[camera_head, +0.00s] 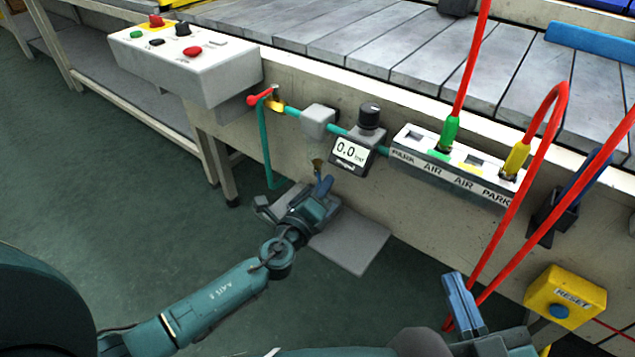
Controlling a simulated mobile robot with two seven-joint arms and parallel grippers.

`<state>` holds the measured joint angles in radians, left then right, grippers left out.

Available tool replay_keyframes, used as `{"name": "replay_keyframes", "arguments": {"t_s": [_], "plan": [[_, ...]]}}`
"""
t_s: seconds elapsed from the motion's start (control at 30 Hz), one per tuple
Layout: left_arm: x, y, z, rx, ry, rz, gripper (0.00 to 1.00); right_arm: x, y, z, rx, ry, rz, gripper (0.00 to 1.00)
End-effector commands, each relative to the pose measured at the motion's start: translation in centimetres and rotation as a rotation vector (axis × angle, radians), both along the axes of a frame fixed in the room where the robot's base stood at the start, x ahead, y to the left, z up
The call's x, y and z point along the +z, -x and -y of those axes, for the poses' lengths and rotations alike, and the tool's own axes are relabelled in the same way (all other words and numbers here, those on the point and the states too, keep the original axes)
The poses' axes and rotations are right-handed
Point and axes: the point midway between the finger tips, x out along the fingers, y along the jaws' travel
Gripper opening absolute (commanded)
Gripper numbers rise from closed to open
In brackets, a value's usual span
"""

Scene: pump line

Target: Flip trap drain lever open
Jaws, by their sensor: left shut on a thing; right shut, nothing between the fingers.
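A small brass drain fitting (318,163) hangs beneath the air line, just left of and below the pressure gauge (352,151). My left gripper (323,183) reaches up from below, with its blue fingers shut right under this fitting. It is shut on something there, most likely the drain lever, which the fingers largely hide. I cannot tell the lever's angle. My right gripper (461,290) is shut and empty, low at the right front, well apart from the fitting.
A red-handled valve (261,96) sits left on the teal pipe. A white PARK/AIR block (405,158) holds green (449,132) and yellow (517,158) hose plugs. Red hoses hang near my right gripper. A yellow RESET box (565,298) stands at the right.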

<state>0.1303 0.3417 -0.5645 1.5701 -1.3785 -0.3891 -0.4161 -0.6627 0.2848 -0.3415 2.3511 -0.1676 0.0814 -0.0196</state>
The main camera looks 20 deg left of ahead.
Motion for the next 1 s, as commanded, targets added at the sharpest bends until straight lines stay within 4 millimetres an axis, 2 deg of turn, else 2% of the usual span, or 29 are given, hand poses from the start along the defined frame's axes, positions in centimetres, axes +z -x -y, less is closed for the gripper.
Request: {"name": "replay_keyframes", "arguments": {"t_s": [0.3,0.33,0.57,1.0], "plan": [[0.1,-0.09,-0.04,0.012,-0.003,0.004,0.0,-0.04,0.05,-0.02,-0.003,-0.002,-0.002,0.0],[0.1,-0.09,-0.05,0.012,-0.003,0.004,0.23,-0.02,0.05,-0.02,-0.003,-0.002,-0.001,0.0],[0.07,-0.06,-0.02,0.011,-0.002,0.003,0.41,0.09,0.06,-0.06,-0.002,-0.005,-0.001,0.0],[-0.04,-0.29,-0.33,0.008,-0.001,0.001,0.41,0.38,-0.25,-0.1,-0.001,-0.009,0.013,0.0]]}}
